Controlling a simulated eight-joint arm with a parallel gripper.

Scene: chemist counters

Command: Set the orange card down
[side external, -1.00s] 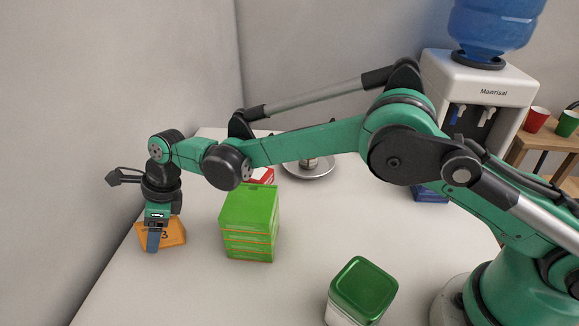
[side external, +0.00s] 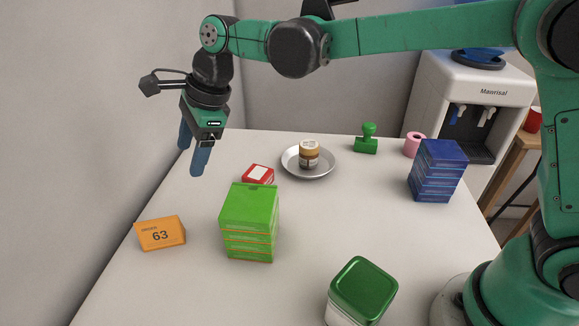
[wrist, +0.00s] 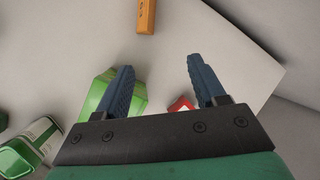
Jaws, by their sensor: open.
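The orange card (side external: 160,233), marked 63, stands on the white counter near its left edge, left of the green box stack. In the wrist view the orange card (wrist: 146,16) shows at the top edge, beyond the fingers. My gripper (side external: 193,158) is raised above the counter, up and to the right of the card and clear of it. Its two blue fingers are spread apart with nothing between them, as the wrist view (wrist: 162,85) also shows.
A green box stack (side external: 248,222) stands right of the card, with a small red box (side external: 258,174) behind it. A metal dish (side external: 308,162) holds a small jar (side external: 309,153). A green stamp (side external: 367,139), pink roll (side external: 414,145), blue boxes (side external: 436,171) and green-lidded container (side external: 362,290) stand right.

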